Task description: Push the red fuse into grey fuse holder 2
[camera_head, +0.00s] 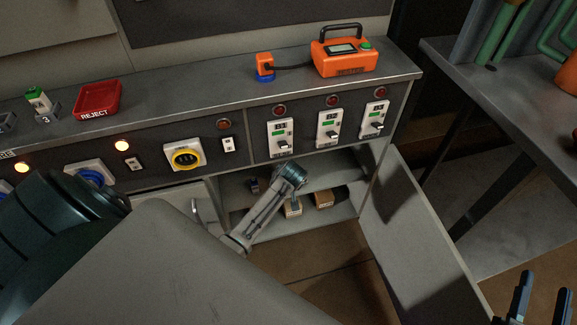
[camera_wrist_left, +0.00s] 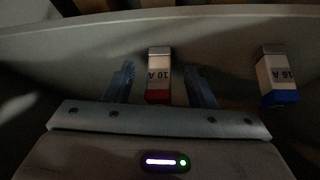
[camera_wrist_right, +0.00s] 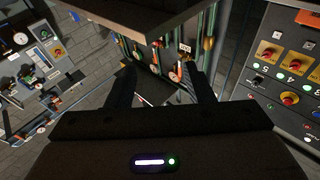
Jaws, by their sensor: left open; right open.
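The red fuse (camera_wrist_left: 158,88), white with a grey cap and marked 10 A, shows in the left wrist view. My left gripper (camera_wrist_left: 158,82) is open, with one finger on each side of the fuse and dark gaps between. I cannot make out that fuse or the left gripper's fingers in the head view. A grey holder marked 3 (camera_head: 46,112) bears a green-and-white fuse at the left of the bench top. Another grey holder (camera_head: 6,124) is cut by the left edge, its number unclear. My right gripper (camera_head: 542,298) is open and empty at the lower right; it also shows in the right wrist view (camera_wrist_right: 162,80).
A blue fuse (camera_wrist_left: 277,78) marked 16 A lies right of the red one. A red REJECT tray (camera_head: 98,98) and an orange tester (camera_head: 344,52) stand on the bench top. Below, an open cabinet door (camera_head: 415,230) juts out, and small boxes (camera_head: 324,199) sit on a shelf.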

